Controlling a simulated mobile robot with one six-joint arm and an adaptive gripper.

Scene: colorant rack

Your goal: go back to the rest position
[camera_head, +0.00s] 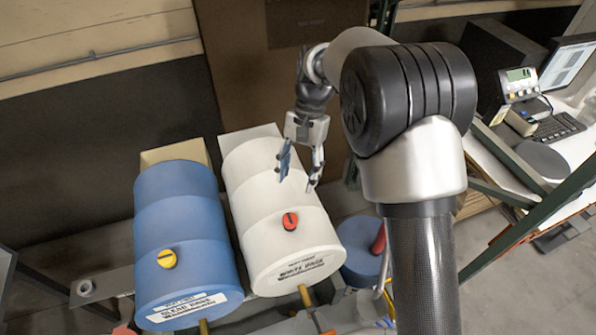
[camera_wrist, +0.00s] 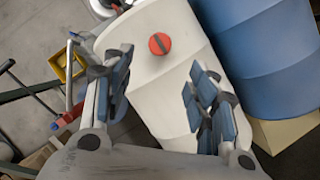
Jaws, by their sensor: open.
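My gripper (camera_head: 299,180) is open and empty, its fingers pointing down above the white drum. In the wrist view my gripper (camera_wrist: 158,100) shows its two blue-padded fingers spread wide, with nothing between them. The white drum (camera_head: 262,178) lies on its side, with a red cap on its upper surface. It also shows beyond the fingers in the wrist view (camera_wrist: 160,75). The red cap (camera_head: 290,221) appears beyond the gap between the fingers in the wrist view (camera_wrist: 159,44). I cannot tell whether the fingers touch the drum.
A blue drum (camera_head: 186,240) with a yellow cap (camera_head: 167,258) lies left of the white one. A smaller blue container (camera_head: 358,262) is below right. At the right, a table holds a scale (camera_head: 520,84), a keyboard (camera_head: 558,127) and a monitor (camera_head: 570,62). A brown panel stands behind.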

